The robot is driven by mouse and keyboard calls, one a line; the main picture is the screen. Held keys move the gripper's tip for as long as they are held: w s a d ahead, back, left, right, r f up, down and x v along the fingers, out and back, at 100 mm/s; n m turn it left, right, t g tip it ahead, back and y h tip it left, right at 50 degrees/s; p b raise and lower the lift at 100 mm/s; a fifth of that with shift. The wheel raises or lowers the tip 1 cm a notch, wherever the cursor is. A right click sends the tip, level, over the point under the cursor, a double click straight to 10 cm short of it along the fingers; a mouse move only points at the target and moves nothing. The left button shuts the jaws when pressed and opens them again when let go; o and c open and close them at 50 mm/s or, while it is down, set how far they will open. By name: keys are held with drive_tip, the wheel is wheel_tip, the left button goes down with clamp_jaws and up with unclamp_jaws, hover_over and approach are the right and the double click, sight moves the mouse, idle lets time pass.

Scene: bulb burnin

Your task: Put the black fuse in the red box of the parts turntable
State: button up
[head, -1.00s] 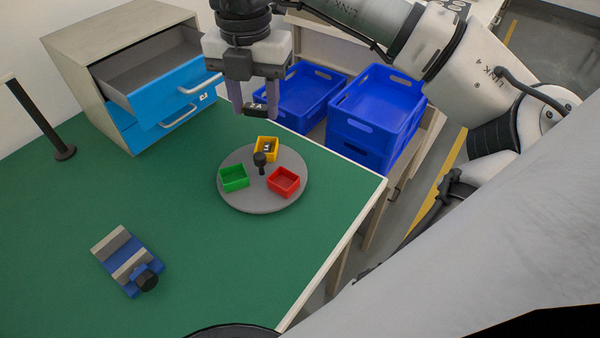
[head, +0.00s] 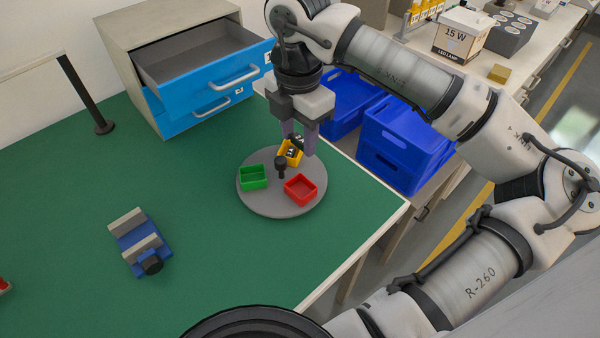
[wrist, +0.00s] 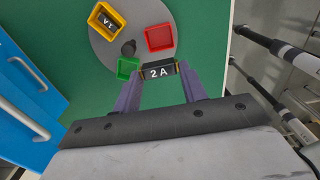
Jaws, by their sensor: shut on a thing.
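My gripper (head: 298,145) is shut on a black fuse marked 2A (wrist: 159,71), held crosswise between the fingertips in the wrist view. In the head view the gripper is at the turntable's back edge, by the yellow box, and mostly hides the fuse. The grey parts turntable (head: 260,204) carries the red box (head: 300,190) at front right, which looks empty; it also shows in the wrist view (wrist: 159,28). The green box (head: 253,178) is at left. The yellow box (head: 284,159) at the back holds another dark labelled piece (wrist: 107,21).
A black knob (head: 281,163) stands at the turntable's centre. A drawer cabinet (head: 165,105) with its top drawer open is at back left. Blue crates (head: 400,150) stand beyond the table's right edge. A blue and grey fixture (head: 138,243) is at left; green table around it is clear.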

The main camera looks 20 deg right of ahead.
wheel_tip(320, 180, down, 12)
drive_tip(key=shift+r+p, duration=0.25)
drive_tip(key=shift+p, duration=0.5)
drive_tip(key=shift+f+b, duration=0.65)
drive_tip(key=shift+b, duration=0.45)
drive_tip(key=shift+s, duration=0.1)
drive_tip(key=o, duration=1)
drive_tip(key=shift+a+f, duration=0.1)
drive_tip(key=shift+s, duration=0.1)
drive_tip(key=r+p, duration=0.1)
drive_tip(key=p, duration=0.1)
drive_tip(key=shift+r+p, duration=0.4)
drive_tip(key=r+b, duration=0.1)
drive_tip(key=r, duration=0.5)
drive_tip(key=r+b, duration=0.1)
drive_tip(key=r, duration=0.4)
drive_tip(key=shift+w+r, duration=0.2)
drive_tip(key=shift+r, duration=0.15)
